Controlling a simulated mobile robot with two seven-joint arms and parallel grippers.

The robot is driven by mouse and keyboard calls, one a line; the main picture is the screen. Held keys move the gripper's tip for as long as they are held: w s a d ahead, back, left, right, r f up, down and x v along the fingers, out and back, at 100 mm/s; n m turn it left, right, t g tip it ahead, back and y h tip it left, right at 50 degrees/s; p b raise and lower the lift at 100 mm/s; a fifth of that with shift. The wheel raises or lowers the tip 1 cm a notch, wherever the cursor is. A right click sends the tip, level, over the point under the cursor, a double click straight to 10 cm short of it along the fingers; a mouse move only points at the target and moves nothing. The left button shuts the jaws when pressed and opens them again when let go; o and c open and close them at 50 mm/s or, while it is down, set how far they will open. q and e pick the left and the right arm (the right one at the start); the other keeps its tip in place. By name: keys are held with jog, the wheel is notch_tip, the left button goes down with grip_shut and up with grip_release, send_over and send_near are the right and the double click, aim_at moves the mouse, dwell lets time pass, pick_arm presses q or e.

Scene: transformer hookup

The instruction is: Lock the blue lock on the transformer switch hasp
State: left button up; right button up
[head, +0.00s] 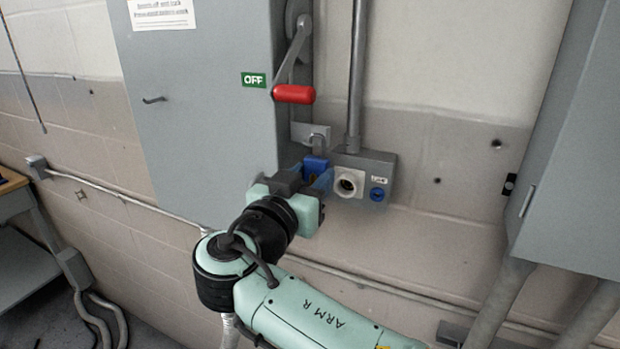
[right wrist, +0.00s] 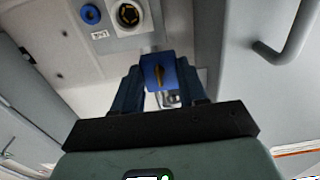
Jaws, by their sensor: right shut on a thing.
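The blue lock (head: 315,164) is between the fingers of my right gripper (head: 304,182), which is shut on it. In the right wrist view the lock's blue body (right wrist: 158,70) with a brass keyway sits between the two fingertips (right wrist: 160,88). Its shackle rises to the hasp (head: 312,135) on the side of the grey switch box (head: 205,110). I cannot tell whether the shackle is closed. The red-handled switch lever (head: 294,94) is down, beside the green OFF label (head: 254,80). My left gripper is not in view.
A small grey outlet box (head: 372,167) with a round white socket (head: 349,183) and a blue round part (head: 377,194) is just right of the lock. A vertical conduit (head: 357,70) runs above it. Another grey cabinet (head: 575,190) stands at the right, with open wall between.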

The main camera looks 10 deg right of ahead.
jog(key=shift+f, duration=0.15)
jog(key=o, duration=1.3)
jog(key=shift+c, duration=0.2)
jog(key=shift+s+a+f+b, duration=0.1)
jog(key=shift+s+a+b, duration=0.3)
jog(key=shift+s+b, duration=0.1)
jog(key=shift+b+v, duration=0.55)
jog(key=shift+v, duration=1.3)
